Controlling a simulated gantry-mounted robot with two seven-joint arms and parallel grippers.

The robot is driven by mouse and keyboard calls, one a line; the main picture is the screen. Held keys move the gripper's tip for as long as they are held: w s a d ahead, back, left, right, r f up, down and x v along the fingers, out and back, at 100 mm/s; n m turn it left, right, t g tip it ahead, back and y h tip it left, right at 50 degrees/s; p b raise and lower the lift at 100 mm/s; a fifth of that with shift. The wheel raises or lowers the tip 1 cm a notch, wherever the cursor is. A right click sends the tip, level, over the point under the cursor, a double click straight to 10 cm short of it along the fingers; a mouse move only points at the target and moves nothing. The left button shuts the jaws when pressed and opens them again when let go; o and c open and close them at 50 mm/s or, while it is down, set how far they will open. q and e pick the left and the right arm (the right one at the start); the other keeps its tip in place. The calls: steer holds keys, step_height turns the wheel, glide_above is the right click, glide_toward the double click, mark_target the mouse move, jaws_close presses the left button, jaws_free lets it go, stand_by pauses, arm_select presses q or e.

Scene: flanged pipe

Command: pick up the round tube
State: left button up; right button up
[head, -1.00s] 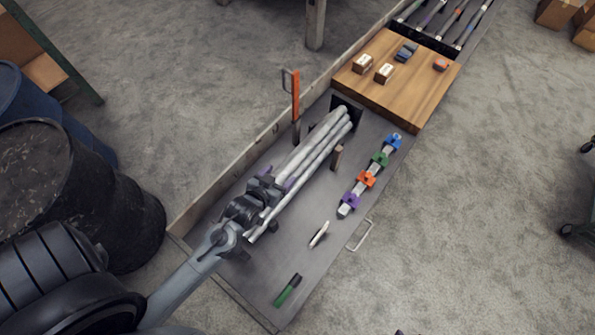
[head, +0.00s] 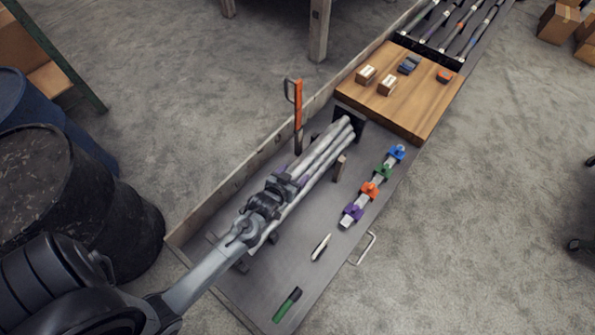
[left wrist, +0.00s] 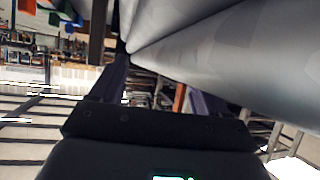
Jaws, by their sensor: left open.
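Several long grey round tubes (head: 325,153) lie bundled lengthwise in the grey tray (head: 312,285), resting on supports. My left gripper (head: 287,182) is over the near half of the bundle, its fingers at the tubes. In the left wrist view the tubes (left wrist: 225,45) fill the upper right, very close to the camera. There the two dark fingers of my left gripper (left wrist: 160,88) stand apart, one either side of the gap below the tubes. The gripper is open. My arm and gripper hide part of the bundle, so contact cannot be told. My right gripper is not in view.
An orange-handled tool (head: 298,110) stands upright left of the tubes. Right of them are a bar with coloured clamps (head: 369,189), a white-and-black tool (head: 321,247) and a green one (head: 287,304). A wooden board (head: 425,112) with small boxes lies beyond. Dark drums (head: 75,200) stand left.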

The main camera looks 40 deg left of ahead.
arm_select(q)
steer(key=shift+x, duration=1.05)
jaws_close()
steer(key=shift+r, duration=0.1)
